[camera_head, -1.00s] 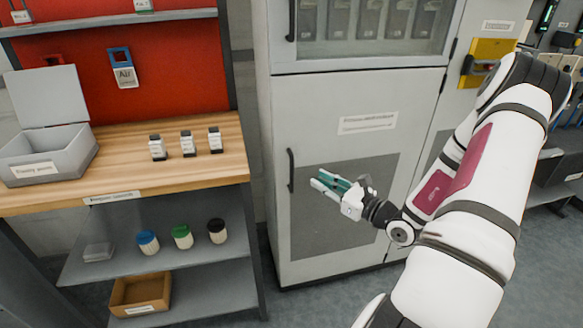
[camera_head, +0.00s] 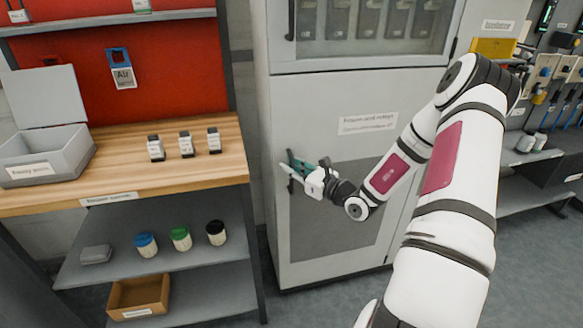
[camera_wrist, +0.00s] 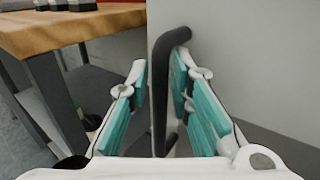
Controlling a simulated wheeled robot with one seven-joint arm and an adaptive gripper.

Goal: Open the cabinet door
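The grey cabinet's lower door (camera_head: 335,225) is closed flush with its frame and carries a white label and a darker grey panel. Its dark vertical handle (camera_head: 291,178) is at the door's left edge, partly covered by my fingers. My gripper (camera_head: 287,160) is at the handle, reaching in from the right. In the wrist view the handle (camera_wrist: 159,100) stands upright between the two teal-padded fingers of my gripper (camera_wrist: 159,70). The fingers are apart. The handle is nearer the right finger; a gap shows to the left finger. I cannot tell whether the right finger touches it.
A wooden workbench (camera_head: 215,170) with a grey box (camera_head: 45,165) and small bottles stands left of the cabinet. Coloured-lid jars (camera_head: 181,238) and a brown bin (camera_head: 140,293) are on its lower shelves. Open floor (camera_head: 330,308) lies before the cabinet.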

